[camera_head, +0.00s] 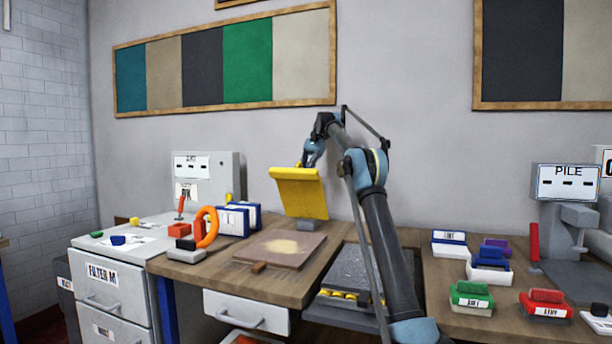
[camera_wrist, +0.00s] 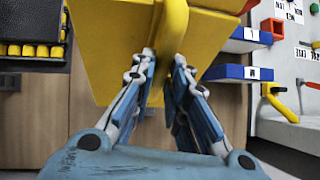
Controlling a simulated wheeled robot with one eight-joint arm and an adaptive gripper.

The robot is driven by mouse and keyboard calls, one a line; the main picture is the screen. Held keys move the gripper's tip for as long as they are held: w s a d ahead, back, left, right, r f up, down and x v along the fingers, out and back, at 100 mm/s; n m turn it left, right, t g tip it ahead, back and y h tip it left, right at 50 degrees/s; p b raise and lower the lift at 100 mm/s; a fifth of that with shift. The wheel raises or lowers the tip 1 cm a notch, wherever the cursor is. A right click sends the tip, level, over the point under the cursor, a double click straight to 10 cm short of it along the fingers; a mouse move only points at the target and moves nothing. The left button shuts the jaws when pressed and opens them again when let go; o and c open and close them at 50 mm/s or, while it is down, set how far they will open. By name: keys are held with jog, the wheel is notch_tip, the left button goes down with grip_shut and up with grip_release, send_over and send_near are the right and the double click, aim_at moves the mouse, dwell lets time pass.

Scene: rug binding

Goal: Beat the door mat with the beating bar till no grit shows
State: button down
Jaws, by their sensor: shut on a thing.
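A flat brown mat (camera_head: 303,245), seemingly the door mat, lies on the wooden bench with a pale sandy patch of grit (camera_head: 283,247) in its middle. My gripper (camera_head: 308,160) is shut on the handle of a wide yellow tool (camera_head: 299,195), seemingly the beating bar, and holds it above the mat's back part. The tool hides some of what is behind it. In the wrist view, the yellow tool (camera_wrist: 115,50) fills the upper middle, its handle between my gripper's fingers (camera_wrist: 165,65). I cannot tell whether the grey block below the tool touches it.
Blue-and-white boxes (camera_head: 232,221) and an orange ring-shaped thing (camera_head: 206,227) stand left of the mat. A dark tray with yellow parts (camera_head: 340,298) sits to its right. Coloured brushes or blocks (camera_head: 471,296) and a PILE machine (camera_head: 567,190) stand farther right.

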jog(key=shift+a+r, duration=0.1)
jog(key=shift+a, duration=0.2)
jog(key=c, duration=1.6)
grip_release()
jog(key=shift+s, duration=0.1)
jog(key=shift+o, duration=0.2)
jog(key=shift+d, duration=0.15)
